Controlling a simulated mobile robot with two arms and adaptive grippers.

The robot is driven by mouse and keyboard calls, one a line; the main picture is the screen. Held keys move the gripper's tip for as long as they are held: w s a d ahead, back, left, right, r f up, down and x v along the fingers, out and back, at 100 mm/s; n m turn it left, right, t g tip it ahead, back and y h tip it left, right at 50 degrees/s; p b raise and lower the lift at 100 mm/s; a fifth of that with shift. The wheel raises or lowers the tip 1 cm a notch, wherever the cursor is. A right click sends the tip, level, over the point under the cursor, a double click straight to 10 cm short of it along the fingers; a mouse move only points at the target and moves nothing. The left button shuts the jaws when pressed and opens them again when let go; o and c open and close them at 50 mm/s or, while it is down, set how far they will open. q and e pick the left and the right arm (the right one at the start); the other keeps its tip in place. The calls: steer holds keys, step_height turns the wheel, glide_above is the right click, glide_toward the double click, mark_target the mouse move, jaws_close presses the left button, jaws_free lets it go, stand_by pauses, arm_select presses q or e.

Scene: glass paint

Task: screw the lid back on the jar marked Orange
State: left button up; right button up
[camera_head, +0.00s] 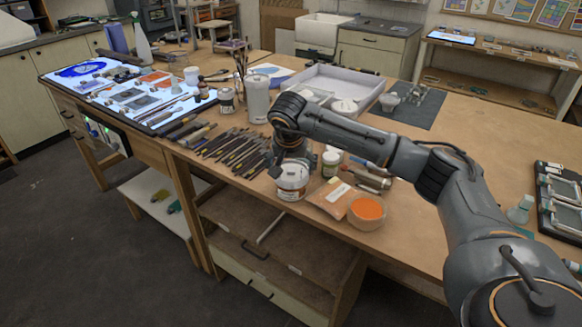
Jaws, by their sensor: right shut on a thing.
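A jar (291,182) with a pale label and a dark orange-brown band stands upright near the front edge of the table. Its label is too small to read. My right gripper (292,160) points down directly over this jar, with its fingers at the jar's top. It is shut on what seems to be the lid, which the fingers mostly hide. I cannot tell whether the lid sits level on the rim. My left gripper is not in view.
An orange bag (332,198) and a bowl of orange powder (367,210) lie right of the jar. A smaller jar (331,163) stands behind. Several dark tools (235,150) lie to the left. A white tray (345,82) stands farther back.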

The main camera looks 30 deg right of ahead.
steer(key=shift+f, duration=0.15)
stand_by(0.4)
steer(key=m+g, duration=0.1)
steer(key=m, duration=0.2)
steer(key=shift+a+h+p, duration=0.15)
steer(key=shift+h+p, duration=0.2)
steer(key=shift+h, duration=0.05)
steer(key=shift+f+m+g+h, duration=0.1)
steer(key=shift+m+g+h, duration=0.2)
steer(key=shift+m, duration=0.8)
steer(key=shift+w+m+g+p, duration=0.15)
steer(key=shift+m+g+p, duration=0.3)
steer(key=shift+m, duration=0.55)
steer(key=m+g, duration=0.1)
steer(key=m, duration=0.2)
steer(key=shift+w, duration=0.1)
